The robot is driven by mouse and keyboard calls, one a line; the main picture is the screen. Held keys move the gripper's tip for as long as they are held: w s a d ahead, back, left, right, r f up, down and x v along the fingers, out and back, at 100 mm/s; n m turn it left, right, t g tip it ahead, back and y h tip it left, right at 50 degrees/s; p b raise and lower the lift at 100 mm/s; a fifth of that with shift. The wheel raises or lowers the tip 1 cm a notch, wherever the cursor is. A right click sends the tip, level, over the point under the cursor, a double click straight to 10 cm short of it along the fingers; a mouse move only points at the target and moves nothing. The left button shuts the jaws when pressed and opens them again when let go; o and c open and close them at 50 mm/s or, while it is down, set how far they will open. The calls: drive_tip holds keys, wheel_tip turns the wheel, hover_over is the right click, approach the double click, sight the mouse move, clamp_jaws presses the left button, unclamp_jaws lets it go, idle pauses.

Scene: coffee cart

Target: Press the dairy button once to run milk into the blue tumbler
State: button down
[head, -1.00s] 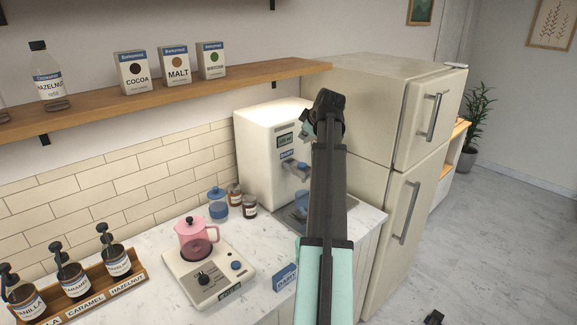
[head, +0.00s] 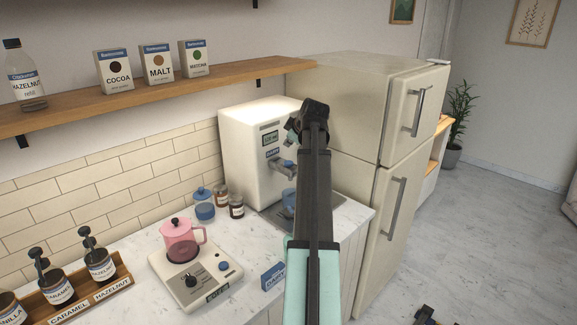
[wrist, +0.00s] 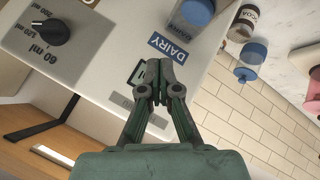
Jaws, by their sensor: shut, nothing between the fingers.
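The white dispenser (head: 250,160) stands on the counter against the tiled wall. In the wrist view its front face (wrist: 95,70) carries a DAIRY label (wrist: 169,50). A grey outlet head with a round blue button (wrist: 198,11) is beside the label, cut by the top edge. In the head view the blue button (head: 289,163) sits above the outlet. The blue tumbler (head: 289,196) is below it, partly hidden by my arm. My gripper (wrist: 158,78) is shut and empty, in front of the face near a small display, apart from the button.
A black dose knob (wrist: 52,33) is on the dispenser's face. Blue-lidded and brown jars (head: 205,210) stand left of it. A pink pot (head: 182,240) sits on a white warmer in front. The fridge (head: 370,130) is close on the right, and a shelf (head: 170,92) runs above.

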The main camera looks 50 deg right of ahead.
sight(289, 163)
drive_tip(key=shift+f+b, duration=1)
drive_tip(key=shift+f, duration=1.35)
drive_tip(key=shift+f, duration=0.1)
drive_tip(key=shift+f+b, duration=0.3)
drive_tip(key=shift+f, duration=0.05)
drive_tip(key=shift+f+b, duration=0.35)
drive_tip(key=shift+f, duration=0.15)
idle(0.6)
drive_tip(key=shift+r+p, duration=0.35)
drive_tip(key=shift+r, duration=0.6)
drive_tip(key=shift+r, duration=0.15)
drive_tip(key=shift+r+p, duration=0.9)
drive_tip(key=shift+r, duration=1.45)
